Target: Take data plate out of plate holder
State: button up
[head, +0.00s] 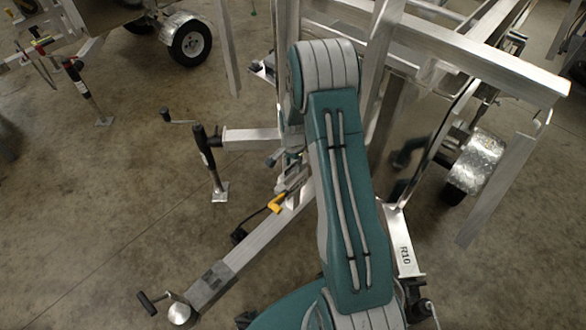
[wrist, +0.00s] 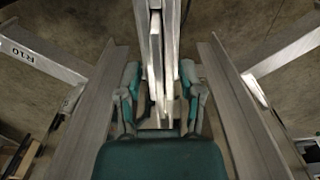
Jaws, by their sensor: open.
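In the wrist view my gripper (wrist: 160,92) is open, with one finger on each side of a narrow pale upright metal piece (wrist: 156,65). This piece is seen nearly edge-on between the fingers, with a gap to each finger. It looks like thin plates side by side. I cannot tell which part is the data plate and which is the plate holder. In the head view my teal and grey arm reaches over the trailer frame and hides most of this area. No data plate can be made out clearly there.
An aluminium trailer frame (head: 470,55) with upright posts surrounds my arm. A drawbar (head: 250,245) runs to the lower left, with a jack (head: 208,160) beside it. In the wrist view, long beams (wrist: 240,105) flank the gripper on both sides. Concrete floor (head: 100,220) is open at left.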

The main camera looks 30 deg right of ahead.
grip_shut()
